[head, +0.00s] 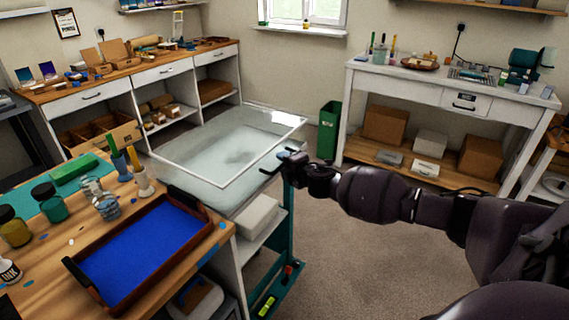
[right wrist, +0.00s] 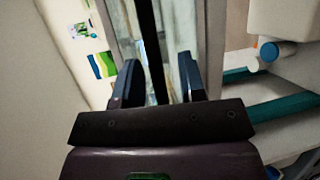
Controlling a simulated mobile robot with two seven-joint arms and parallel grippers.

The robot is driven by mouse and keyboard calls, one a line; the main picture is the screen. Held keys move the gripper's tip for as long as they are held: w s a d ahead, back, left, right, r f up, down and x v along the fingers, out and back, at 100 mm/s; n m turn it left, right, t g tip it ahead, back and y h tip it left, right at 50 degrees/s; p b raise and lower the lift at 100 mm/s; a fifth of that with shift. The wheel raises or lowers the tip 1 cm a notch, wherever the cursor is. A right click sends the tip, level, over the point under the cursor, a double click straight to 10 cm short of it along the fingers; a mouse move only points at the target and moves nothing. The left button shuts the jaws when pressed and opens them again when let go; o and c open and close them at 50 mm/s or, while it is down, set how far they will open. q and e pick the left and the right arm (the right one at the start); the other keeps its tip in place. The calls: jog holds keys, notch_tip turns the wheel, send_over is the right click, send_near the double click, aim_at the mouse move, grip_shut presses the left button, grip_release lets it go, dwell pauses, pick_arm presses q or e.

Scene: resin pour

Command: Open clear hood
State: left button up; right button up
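The clear hood (head: 222,150) is a transparent box with a pale frame, on top of a cart in the middle of the head view. Its lid looks flat and closed, though the glassy surfaces make this hard to tell. My right gripper (head: 277,163) is at the hood's near right edge, by a small dark handle. In the right wrist view, the right gripper (right wrist: 158,85) has its two fingers apart. A dark bar (right wrist: 150,45), probably the handle, runs between them with a gap on both sides. My left gripper is out of view.
A wooden bench with a brown tray (head: 95,285) with a blue inside, jars and brushes stands at the near left. The cart (head: 285,235) has a teal frame. A green bin (head: 328,130) and a white table (head: 450,80) stand behind. Carpet is clear at right.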

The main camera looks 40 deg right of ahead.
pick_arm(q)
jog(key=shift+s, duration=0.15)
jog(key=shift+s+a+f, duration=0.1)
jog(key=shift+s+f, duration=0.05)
pick_arm(e)
grip_shut()
jog(key=shift+r, duration=0.1)
